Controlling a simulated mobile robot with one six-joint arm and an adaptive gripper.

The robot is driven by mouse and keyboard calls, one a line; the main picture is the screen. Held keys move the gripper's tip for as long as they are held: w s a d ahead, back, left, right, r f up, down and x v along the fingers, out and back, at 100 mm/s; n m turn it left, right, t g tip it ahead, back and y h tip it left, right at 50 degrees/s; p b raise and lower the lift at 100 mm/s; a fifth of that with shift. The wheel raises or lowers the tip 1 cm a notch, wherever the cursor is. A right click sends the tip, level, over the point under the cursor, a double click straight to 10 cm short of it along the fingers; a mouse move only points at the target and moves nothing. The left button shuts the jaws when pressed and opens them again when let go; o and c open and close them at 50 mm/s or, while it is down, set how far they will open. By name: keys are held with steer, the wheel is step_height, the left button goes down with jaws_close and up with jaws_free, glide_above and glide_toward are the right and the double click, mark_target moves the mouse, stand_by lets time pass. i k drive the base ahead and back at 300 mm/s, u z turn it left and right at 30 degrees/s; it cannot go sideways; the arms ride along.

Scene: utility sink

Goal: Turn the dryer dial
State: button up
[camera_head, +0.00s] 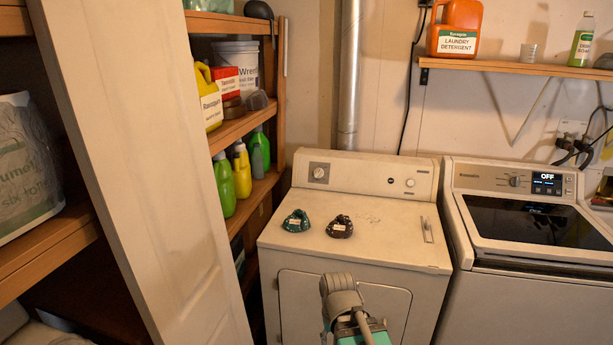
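The white dryer (376,244) stands in the middle of the head view. Its raised back panel carries a large round dial (319,172) at the left, with a silver face. A smaller round knob (410,183) sits on the panel's right side. My arm (343,300), grey with teal parts, shows at the bottom in front of the dryer, below and apart from the dial. My gripper's fingers cannot be made out in this view. Nothing covers the dial.
Two small patterned items, one green (296,221) and one dark (340,226), lie on the dryer top. A washer (530,235) stands close at the right. A white door (150,170) and bottle-filled shelves (239,127) bound the left. A wall shelf (520,69) hangs above.

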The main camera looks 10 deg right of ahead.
mark_target(318, 172)
steer(key=u, duration=0.6)
steer(key=k, duration=1.05)
steer(key=z, duration=0.65)
steer(key=i, duration=1.35)
